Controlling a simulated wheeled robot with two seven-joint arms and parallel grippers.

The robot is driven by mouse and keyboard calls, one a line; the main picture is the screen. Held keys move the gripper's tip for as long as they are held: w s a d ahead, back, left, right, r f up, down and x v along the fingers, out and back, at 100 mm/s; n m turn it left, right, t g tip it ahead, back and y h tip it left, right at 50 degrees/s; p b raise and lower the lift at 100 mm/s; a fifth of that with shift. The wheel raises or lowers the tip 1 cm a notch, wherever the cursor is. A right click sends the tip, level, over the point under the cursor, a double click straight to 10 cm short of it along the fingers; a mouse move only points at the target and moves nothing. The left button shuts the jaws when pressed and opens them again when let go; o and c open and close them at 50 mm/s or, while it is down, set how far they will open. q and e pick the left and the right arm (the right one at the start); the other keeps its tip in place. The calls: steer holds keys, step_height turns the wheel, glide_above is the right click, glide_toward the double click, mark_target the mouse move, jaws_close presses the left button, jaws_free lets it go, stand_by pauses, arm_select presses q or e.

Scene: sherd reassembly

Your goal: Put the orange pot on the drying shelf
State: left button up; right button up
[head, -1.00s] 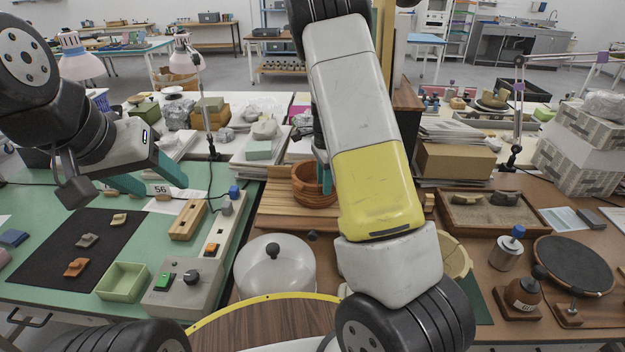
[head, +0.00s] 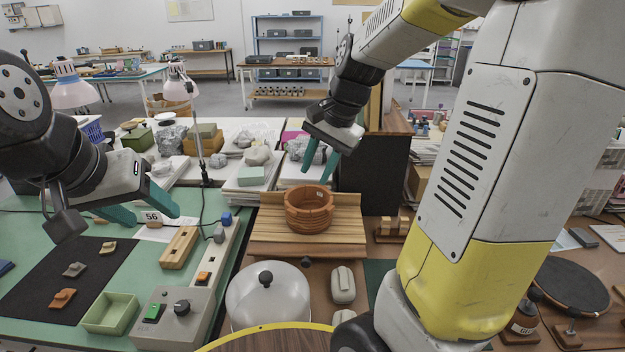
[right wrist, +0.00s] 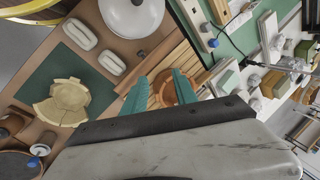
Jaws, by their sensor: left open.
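The orange pot (head: 309,212) is a round, ribbed bowl shape. It stands upright on the slatted wooden drying shelf (head: 275,239) in the middle of the head view. My right gripper (head: 320,164) is above the pot, fingers pointing down, open and empty, apart from it. In the right wrist view the pot (right wrist: 164,90) shows between the two spread teal fingers (right wrist: 160,92), partly hidden by them. My left gripper (head: 145,208) is open and empty over the green bench, left of the shelf.
A white domed lid (head: 267,298) stands in front of the shelf, with a pale block (head: 343,285) beside it. A control box (head: 170,311) and a green tray (head: 110,313) are on the left bench. A dark cabinet (head: 374,178) rises behind the shelf's right side.

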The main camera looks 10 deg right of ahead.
steer(key=s+a+r+n+t, duration=0.2)
steer(key=s+n, duration=0.7)
steer(key=s, duration=0.6)
step_height(320, 180, up, 2)
steer(key=shift+r+t+h, duration=0.2)
steer(key=shift+t+h, duration=0.1)
steer(key=shift+t, duration=0.4)
steer(key=shift+a, duration=0.1)
